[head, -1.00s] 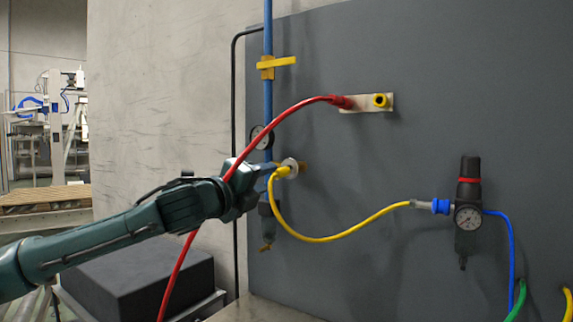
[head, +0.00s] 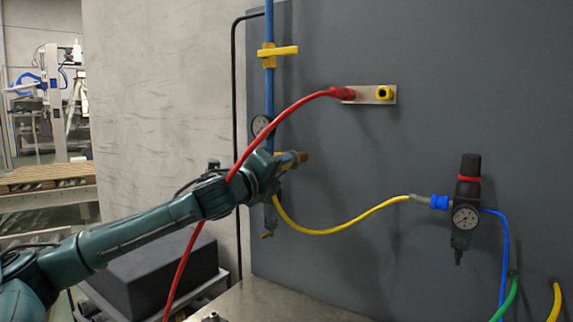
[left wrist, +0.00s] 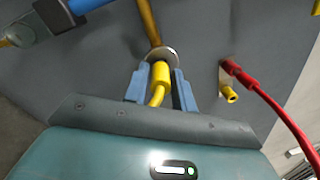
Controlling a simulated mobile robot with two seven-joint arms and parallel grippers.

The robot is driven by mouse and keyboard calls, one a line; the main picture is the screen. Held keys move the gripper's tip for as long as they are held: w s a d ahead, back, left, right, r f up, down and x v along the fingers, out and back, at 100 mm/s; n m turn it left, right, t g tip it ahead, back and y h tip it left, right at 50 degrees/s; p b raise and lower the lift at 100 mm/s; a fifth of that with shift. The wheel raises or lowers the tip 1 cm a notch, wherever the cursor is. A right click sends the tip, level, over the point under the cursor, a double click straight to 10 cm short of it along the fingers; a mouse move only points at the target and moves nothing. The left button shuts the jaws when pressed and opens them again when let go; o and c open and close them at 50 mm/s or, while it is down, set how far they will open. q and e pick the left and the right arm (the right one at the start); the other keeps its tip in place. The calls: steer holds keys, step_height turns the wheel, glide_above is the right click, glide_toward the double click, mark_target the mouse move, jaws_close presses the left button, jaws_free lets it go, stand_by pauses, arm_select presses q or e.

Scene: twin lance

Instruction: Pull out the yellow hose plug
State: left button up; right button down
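The yellow hose plug (left wrist: 160,75) stands between the two blue fingers of my left gripper (left wrist: 161,82) in the left wrist view. Only very narrow gaps, if any, show beside it, so I cannot tell whether the fingers press on it. Its far end meets a round grey disc (left wrist: 172,53) on a brass fitting (left wrist: 150,20). In the head view my left gripper (head: 287,160) is at the brass fitting (head: 304,157) and hides most of the plug. The yellow hose (head: 335,231) sags from below the gripper to a blue coupling (head: 439,203). My right gripper is out of view.
A gauged regulator (head: 466,210) hangs at right. A blue pipe (head: 268,90) with a yellow lever (head: 280,52) runs above the gripper.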

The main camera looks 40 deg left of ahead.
arm_select(q)
jaws_close()
steer(key=shift+s+b, duration=0.3)
steer(key=shift+s, duration=0.3)
steer(key=shift+s, duration=0.1)
stand_by(0.6)
steer(key=shift+s+d+b, duration=0.2)
steer(key=shift+s+b, duration=0.75)
steer(key=shift+s, duration=0.2)
steer(key=shift+s+d+b, duration=0.15)
steer(key=shift+s+b, duration=0.8)
steer(key=shift+s, duration=0.15)
